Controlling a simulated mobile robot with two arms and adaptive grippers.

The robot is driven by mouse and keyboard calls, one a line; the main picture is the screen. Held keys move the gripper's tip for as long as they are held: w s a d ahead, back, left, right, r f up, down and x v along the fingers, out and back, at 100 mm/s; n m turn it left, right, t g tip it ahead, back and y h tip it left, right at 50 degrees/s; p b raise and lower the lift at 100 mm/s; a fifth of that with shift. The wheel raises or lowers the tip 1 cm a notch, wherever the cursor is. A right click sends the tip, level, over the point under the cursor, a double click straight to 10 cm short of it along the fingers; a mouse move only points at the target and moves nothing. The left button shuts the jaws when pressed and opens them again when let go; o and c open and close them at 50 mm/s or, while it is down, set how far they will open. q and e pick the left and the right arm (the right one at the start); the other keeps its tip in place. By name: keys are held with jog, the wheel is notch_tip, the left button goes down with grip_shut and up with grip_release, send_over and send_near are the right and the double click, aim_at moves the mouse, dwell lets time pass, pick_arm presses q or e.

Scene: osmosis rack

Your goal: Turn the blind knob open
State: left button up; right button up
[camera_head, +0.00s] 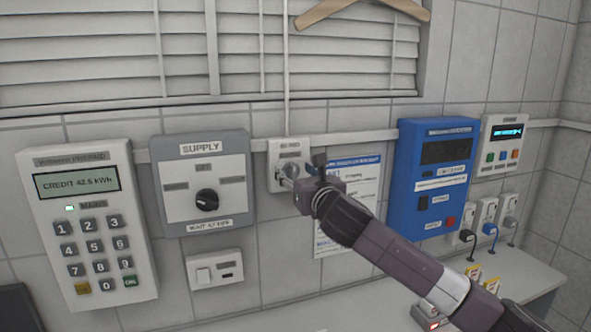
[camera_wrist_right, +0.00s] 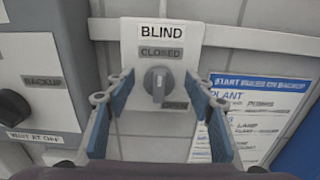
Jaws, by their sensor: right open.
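The blind knob (camera_wrist_right: 158,82) is a grey round knob on a white plate (camera_wrist_right: 160,120) marked BLIND. Its grip bar stands about vertical. A CLOSED label (camera_wrist_right: 160,52) sits above it, and another label (camera_wrist_right: 175,104), hard to read, sits at its lower right. In the head view the plate (camera_head: 291,144) is under the window, with the knob (camera_head: 289,168) partly behind my gripper. My right gripper (camera_head: 296,179) is open in front of the plate. In the right wrist view its blue-padded fingers (camera_wrist_right: 160,92) stand either side of the knob, with gaps visible. My left gripper is not in view.
The supply panel (camera_head: 170,172) with a black knob is left of the plate, and a keypad meter (camera_head: 45,160) is further left. A paper notice (camera_head: 368,170) and a blue box (camera_head: 408,190) are to the right. Blinds (camera_head: 120,65) and a hanger (camera_head: 330,8) are above.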

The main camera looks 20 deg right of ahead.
jog(key=shift+c, duration=0.2)
jog(key=c, duration=1.1)
